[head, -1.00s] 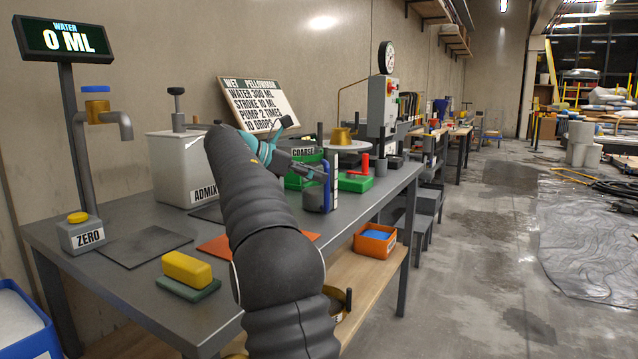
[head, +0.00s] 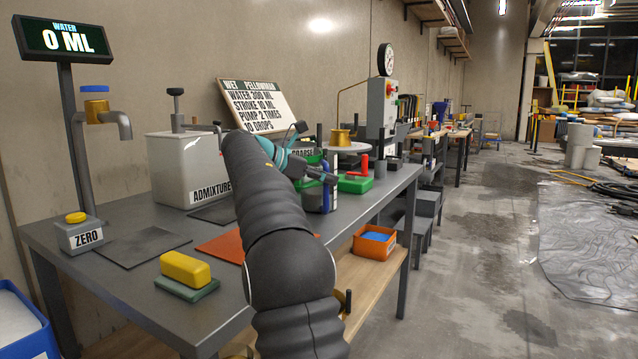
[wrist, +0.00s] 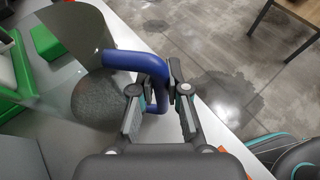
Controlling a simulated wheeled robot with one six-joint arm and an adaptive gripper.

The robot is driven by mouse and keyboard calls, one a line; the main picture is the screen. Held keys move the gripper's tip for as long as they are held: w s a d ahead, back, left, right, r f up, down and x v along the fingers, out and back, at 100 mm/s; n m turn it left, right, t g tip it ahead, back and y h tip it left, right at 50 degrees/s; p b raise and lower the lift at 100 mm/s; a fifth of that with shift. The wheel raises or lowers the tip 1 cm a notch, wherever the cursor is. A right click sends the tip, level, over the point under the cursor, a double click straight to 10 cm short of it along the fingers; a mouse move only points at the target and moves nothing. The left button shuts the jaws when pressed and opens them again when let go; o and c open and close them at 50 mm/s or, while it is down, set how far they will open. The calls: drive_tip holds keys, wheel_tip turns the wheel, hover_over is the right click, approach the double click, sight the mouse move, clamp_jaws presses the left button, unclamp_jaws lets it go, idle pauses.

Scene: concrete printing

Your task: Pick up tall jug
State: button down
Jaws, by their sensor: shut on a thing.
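The tall jug (head: 313,202) stands near the front edge of the grey bench, grey with a white strip and a blue handle. My gripper (head: 330,180) is at the handle, and the arm covers part of the view toward it. In the wrist view my gripper (wrist: 158,102) is shut on the blue handle (wrist: 155,72), with one finger on each side. The see-through jug body (wrist: 82,30) lies to the left of the fingers there. I cannot tell whether the jug's base touches the bench.
A green-based device with a red handle (head: 356,181) stands right of the jug. The white ADMIXTURE tank (head: 180,170), a yellow sponge (head: 186,268) and the ZERO button box (head: 80,234) are to the left. An orange bin (head: 374,243) sits on the lower shelf.

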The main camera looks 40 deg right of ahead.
sight(326, 163)
drive_tip(key=shift+r, duration=0.1)
drive_tip(key=shift+r+p, duration=0.45)
drive_tip(key=shift+r, duration=1.5)
drive_tip(key=s+r, duration=0.7)
drive_tip(key=s, duration=0.4)
drive_tip(key=shift+s+d, duration=0.25)
drive_tip(key=shift+s, duration=0.1)
